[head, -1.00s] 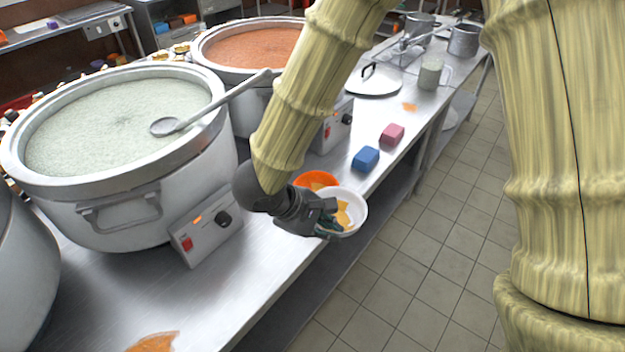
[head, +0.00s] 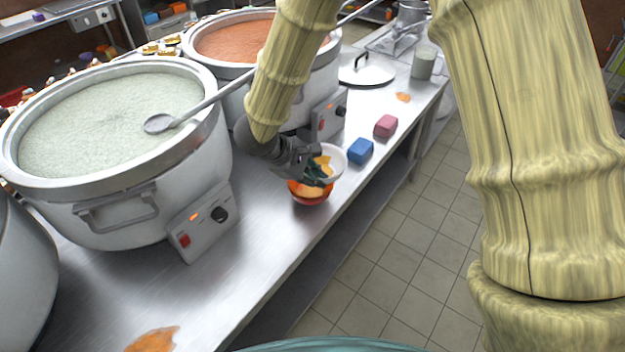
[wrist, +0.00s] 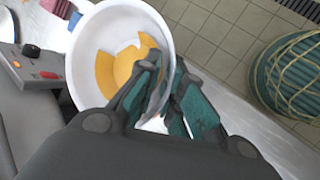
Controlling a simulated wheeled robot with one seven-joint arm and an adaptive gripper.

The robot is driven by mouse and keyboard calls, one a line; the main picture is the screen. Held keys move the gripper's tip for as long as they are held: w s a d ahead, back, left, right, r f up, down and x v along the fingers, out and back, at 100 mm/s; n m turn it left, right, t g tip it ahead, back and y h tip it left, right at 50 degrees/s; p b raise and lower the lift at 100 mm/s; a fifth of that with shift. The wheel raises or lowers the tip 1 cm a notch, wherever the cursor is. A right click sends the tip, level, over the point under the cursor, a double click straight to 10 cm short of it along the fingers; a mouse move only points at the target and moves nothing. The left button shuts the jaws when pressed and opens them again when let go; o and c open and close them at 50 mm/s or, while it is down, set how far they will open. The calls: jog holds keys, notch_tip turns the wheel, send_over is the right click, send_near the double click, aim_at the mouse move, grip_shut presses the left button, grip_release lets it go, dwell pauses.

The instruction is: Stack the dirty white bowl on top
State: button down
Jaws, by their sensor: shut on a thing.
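The white bowl (head: 338,160), with orange-yellow residue inside, is held by its rim in my gripper (head: 318,172), which is shut on it. In the wrist view the white bowl (wrist: 88,58) sits between the fingers of my gripper (wrist: 165,112), its near wall pinched. An orange bowl (head: 311,196), also with yellowish residue, stands on the steel counter (head: 262,225). In the head view the white bowl appears just behind and above the orange bowl, slightly to its right. I cannot tell whether the two touch. The orange bowl is not visible in the wrist view.
A blue sponge (head: 360,150) and a pink sponge (head: 386,125) lie to the right along the counter. Large stockpots (head: 130,160) with control boxes (head: 203,222) line the back. A ladle (head: 165,122) rests in the nearest full pot. Orange spills mark the counter; its front is mostly clear.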

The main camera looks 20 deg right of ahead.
jog(key=shift+w+f, duration=0.15)
jog(key=shift+w, duration=0.65)
jog(key=shift+d+f+p, duration=0.1)
jog(key=shift+f+p, duration=0.25)
jog(key=shift+f, duration=1.3)
jog(key=shift+f+p, duration=0.6)
jog(key=c, duration=1.5)
grip_release()
jog(key=shift+c, duration=0.2)
